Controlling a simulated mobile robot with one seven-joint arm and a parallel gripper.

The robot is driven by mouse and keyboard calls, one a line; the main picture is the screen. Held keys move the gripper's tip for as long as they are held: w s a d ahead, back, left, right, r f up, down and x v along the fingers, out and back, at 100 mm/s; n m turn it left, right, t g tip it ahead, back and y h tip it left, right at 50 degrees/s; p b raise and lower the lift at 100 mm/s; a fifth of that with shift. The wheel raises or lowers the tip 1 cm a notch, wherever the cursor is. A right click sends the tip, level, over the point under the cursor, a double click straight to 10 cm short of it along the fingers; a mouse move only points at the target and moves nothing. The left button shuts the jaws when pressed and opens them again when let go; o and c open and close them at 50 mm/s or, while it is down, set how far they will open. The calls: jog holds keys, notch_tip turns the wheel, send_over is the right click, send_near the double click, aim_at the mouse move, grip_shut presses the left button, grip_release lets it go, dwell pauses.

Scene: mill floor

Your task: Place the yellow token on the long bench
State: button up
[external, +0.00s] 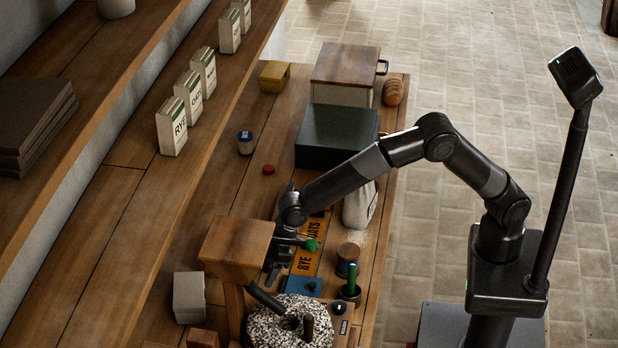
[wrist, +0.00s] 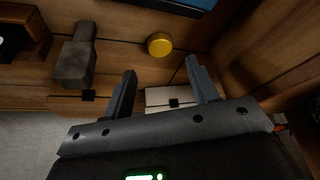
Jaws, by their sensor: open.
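The yellow token (wrist: 159,44) is a small round disc lying on a wooden surface in the wrist view, beyond my fingertips and roughly in line with the gap between them. My gripper (wrist: 161,72) is open, with nothing between its fingers. In the external view my gripper (external: 273,274) is low over the near part of the long wooden bench (external: 225,185), close beside a wooden hopper block (external: 233,247). I cannot make out the token in the external view; the hopper and my gripper hide part of that area.
A round grey millstone (external: 266,328), a blue mat (external: 303,286) and a green cylinder (external: 351,279) crowd the near end. A dark box (external: 338,135) stands farther back, and a red cap (external: 268,169) has clear bench around it. A grey tool (wrist: 76,60) lies left of the token.

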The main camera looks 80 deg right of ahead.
jog(key=s+d+r+m, duration=0.3)
jog(key=s+d+r, duration=1.4)
jog(key=d+r, duration=0.35)
jog(key=s+d+f+m+h, duration=0.1)
jog(key=s+d, duration=0.5)
jog(key=s, duration=0.6)
jog(key=s+d+f+m+t+h, duration=0.1)
jog(key=s+d, duration=0.5)
jog(key=s, duration=0.6)
jog(key=shift+f+m+t, duration=0.3)
jog(key=shift+f+m, duration=0.1)
jog(key=shift+m, duration=0.1)
